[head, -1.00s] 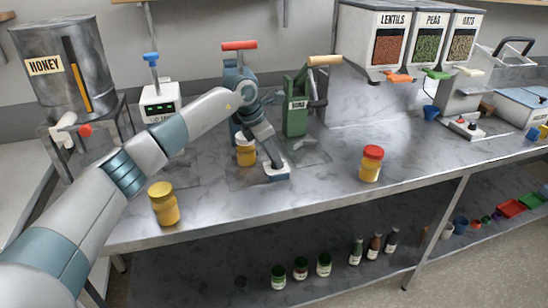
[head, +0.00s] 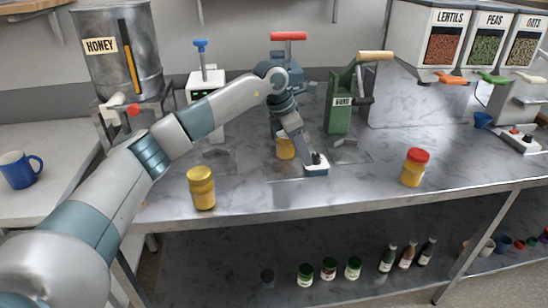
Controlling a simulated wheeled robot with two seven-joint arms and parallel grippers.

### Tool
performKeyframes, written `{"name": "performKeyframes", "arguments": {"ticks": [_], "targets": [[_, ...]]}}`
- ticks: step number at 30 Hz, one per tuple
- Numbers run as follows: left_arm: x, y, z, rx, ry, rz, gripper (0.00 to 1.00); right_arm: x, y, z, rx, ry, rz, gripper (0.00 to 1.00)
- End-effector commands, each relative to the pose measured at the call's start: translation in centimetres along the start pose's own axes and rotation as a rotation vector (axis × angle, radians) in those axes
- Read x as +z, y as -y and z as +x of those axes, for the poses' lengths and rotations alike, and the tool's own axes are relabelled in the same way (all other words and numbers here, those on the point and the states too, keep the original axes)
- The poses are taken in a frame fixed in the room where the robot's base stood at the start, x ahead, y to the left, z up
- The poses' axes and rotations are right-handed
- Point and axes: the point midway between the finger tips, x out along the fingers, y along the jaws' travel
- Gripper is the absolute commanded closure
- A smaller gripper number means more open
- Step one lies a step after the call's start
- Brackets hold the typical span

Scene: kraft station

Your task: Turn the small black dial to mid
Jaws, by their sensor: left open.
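The small black dial (head: 316,158) sits on top of a small pale box (head: 317,170) near the middle of the counter, in front of the blue press. My left gripper (head: 309,158) points down at the dial from the upper left. It is open, with its fingertips at or just beside the dial. I cannot tell whether they touch it. The dial is small and partly hidden by the gripper, so its setting is not readable. My right gripper is not in view.
A yellow jar (head: 201,188) stands in front of my left arm. A red-lidded jar (head: 415,168) stands to the right. A yellow jar (head: 286,148) sits under the blue press (head: 287,75). The green press (head: 342,105) stands behind the box. The front counter between the jars is clear.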

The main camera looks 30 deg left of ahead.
Motion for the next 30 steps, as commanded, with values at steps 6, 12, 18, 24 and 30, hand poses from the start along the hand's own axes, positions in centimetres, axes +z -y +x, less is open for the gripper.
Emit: {"name": "performKeyframes", "arguments": {"ticks": [6,12,18,24,30], "targets": [[-4.1,-0.1,-1.5,0.002,0.001,-0.001,0.57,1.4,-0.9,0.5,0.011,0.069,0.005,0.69],[-6.9,-0.1,-2.6,0.0,0.0,-0.001,0.57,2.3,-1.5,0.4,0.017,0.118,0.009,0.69],[-8.0,0.0,-3.2,0.0,0.0,0.0,0.57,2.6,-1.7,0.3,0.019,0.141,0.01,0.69],[-8.1,0.0,-3.4,0.0,0.001,0.0,0.57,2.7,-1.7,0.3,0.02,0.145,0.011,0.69],[-8.0,0.0,-3.3,0.0,0.001,0.0,0.57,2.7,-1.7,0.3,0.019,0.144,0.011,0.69]]}}
